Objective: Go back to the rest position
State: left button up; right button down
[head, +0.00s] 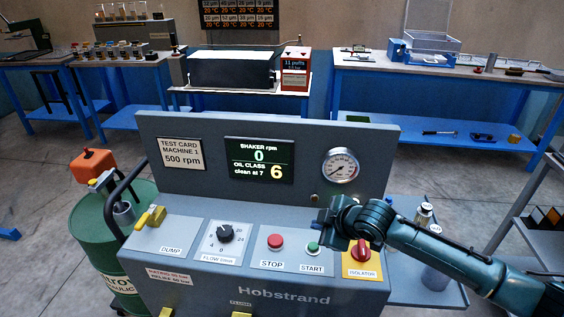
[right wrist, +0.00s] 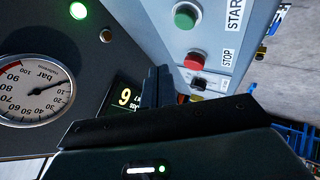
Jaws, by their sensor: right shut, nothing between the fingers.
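My right gripper (head: 324,217) is shut and empty. It hovers over the control panel of the grey console (head: 300,215), close to the green START button (head: 313,247) and left of the red isolator knob (head: 360,250). In the right wrist view my shut fingers (right wrist: 158,88) point toward the panel, with the green START button (right wrist: 186,17) and red STOP button (right wrist: 195,61) beyond them. Nothing is held. My left gripper is not in view.
The console display (head: 260,160) reads shaker rpm 0 and oil class 6. A pressure gauge (head: 341,166) sits on its upright panel. A green drum (head: 125,235) stands left. A side shelf (head: 425,285) carries bottles at right. Blue benches (head: 450,72) stand behind, across open floor.

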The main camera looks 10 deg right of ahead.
jog(key=s+a+f+m+y, duration=0.1)
jog(key=s+a+f, duration=0.1)
jog(key=s, duration=0.1)
jog(key=s+a+f+m, duration=0.1)
jog(key=s+a+f, duration=0.2)
jog(key=shift+a+y, duration=0.3)
jog(key=shift+y, duration=0.1)
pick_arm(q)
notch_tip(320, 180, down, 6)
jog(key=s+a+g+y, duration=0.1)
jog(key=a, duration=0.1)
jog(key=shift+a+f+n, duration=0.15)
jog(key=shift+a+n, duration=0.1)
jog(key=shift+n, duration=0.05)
pick_arm(e)
jog(key=s+d+f+m+h, duration=0.1)
jog(key=s+f+m, duration=0.2)
jog(key=s, duration=0.3)
jog(key=s+d+f+m+t+h, duration=0.1)
jog(key=s+d+f+m, duration=0.1)
jog(key=s, duration=0.5)
jog(key=s+d+f+m+h, duration=0.1)
jog(key=s+f+m, duration=0.3)
jog(key=s+f, duration=0.1)
jog(key=shift+s+d+t, duration=0.3)
jog(key=shift+s, duration=0.45)
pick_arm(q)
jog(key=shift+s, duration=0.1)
